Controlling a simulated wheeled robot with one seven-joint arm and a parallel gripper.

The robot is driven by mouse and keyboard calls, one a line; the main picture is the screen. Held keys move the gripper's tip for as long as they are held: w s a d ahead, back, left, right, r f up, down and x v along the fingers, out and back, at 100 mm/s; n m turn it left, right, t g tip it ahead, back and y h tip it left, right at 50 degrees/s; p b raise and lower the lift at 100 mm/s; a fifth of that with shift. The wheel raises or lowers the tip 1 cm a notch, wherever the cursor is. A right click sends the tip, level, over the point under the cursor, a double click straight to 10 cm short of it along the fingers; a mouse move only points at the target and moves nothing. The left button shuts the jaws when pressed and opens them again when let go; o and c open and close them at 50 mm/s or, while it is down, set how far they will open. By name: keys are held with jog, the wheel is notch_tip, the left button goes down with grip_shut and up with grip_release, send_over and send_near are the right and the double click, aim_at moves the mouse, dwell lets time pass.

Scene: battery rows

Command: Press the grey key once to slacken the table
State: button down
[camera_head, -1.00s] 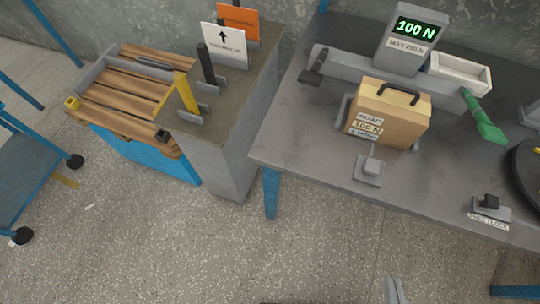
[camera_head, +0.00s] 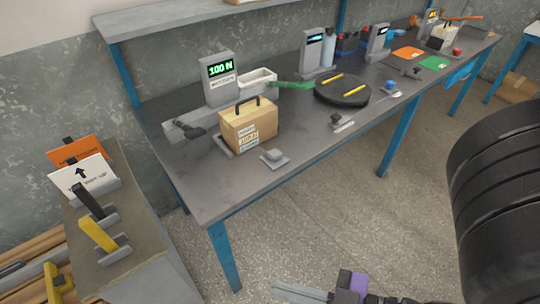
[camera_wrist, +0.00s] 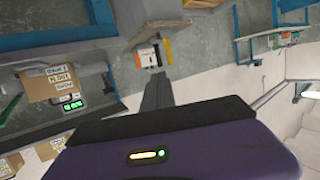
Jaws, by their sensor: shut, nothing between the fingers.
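On the long grey workbench (camera_head: 215,185), a light grey key (camera_head: 273,157) on a flat grey plate stands near the front edge, before the cardboard load box (camera_head: 240,125). Farther right, a dark key (camera_head: 337,117) sits on a plate with a white label, which reads like FREE/LOCK in the earlier view. Behind it is the round black turntable (camera_head: 335,97), with two yellow bars on top. My gripper (camera_head: 278,290) is shut and empty, low at the bottom of the head view, in front of the bench and apart from both keys. Its dark fingers (camera_wrist: 157,92) show in the wrist view.
A display post (camera_head: 220,92) reads 100 N behind the box. A green handle (camera_head: 293,85) reaches toward the turntable. A side cabinet with yellow (camera_head: 98,236) and black (camera_head: 88,200) levers stands at left. Open floor lies before the bench.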

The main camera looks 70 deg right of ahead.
jog(key=w+d+f+g+h+p, duration=0.35)
jog(key=w+d+f+p, duration=0.25)
jog(key=w+d, duration=0.4)
notch_tip(320, 180, up, 11)
jog(key=n+g+p, duration=0.3)
jog(key=n+p, duration=0.2)
jog(key=p, duration=0.5)
send_over(277, 154)
jog(key=shift+f, duration=0.2)
notch_tip(277, 154, down, 8)
jog(key=b, duration=0.7)
jog(key=shift+f, duration=0.25)
jog(key=shift+f, duration=0.1)
jog(key=shift+f+b, duration=0.3)
jog(key=shift+b, duration=0.1)
